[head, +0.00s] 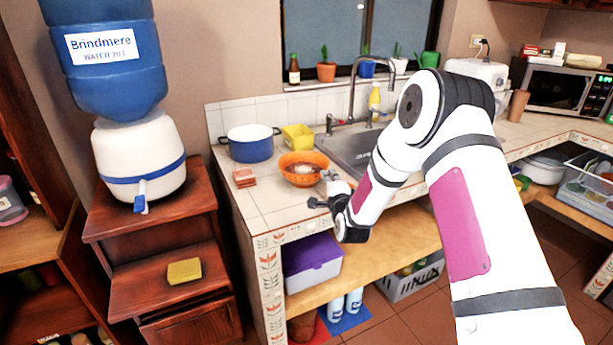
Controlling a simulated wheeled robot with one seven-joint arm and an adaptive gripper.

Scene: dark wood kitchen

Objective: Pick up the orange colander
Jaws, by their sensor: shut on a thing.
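The orange colander (299,180) is at the front of the tiled counter, left of the sink. It looks upright, with its open top facing up and something pale showing inside. My gripper (327,182) reaches in from the right and is shut on the colander's right front rim. The fingertips are small in this view, and the exact contact is partly hidden. I cannot tell whether the colander's base touches the counter.
A blue pot (250,148), a yellow container (298,137) and a reddish stack (244,178) stand close by on the counter. The sink (352,150) with its tall faucet is to the right. The front left counter (275,212) is clear.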

